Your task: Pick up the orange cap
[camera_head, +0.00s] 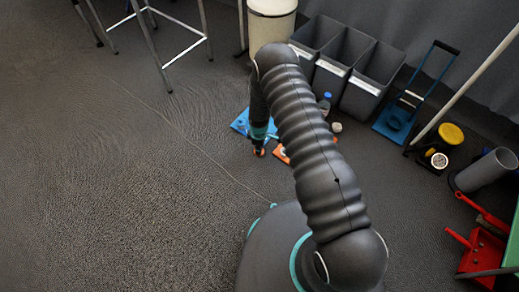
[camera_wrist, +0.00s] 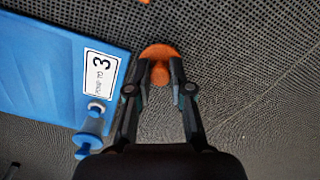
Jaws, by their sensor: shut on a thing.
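The orange cap (camera_wrist: 161,51) shows in the wrist view as a round orange piece with a narrower part between my fingers. My gripper (camera_wrist: 160,73) is shut on it, with one dark finger on each side. In the head view the cap (camera_head: 259,152) is a small orange spot at the lower end of my arm, close to the floor. I cannot tell whether it touches the floor. Part of the cap is hidden by the fingers.
A blue board with a label "3" (camera_wrist: 62,70) lies left of my gripper, with a small blue-and-white piece (camera_wrist: 92,125) at its edge. Grey bins (camera_head: 345,65) stand behind, with a blue hand truck (camera_head: 415,95) to their right. Open floor (camera_head: 110,180) lies to the left.

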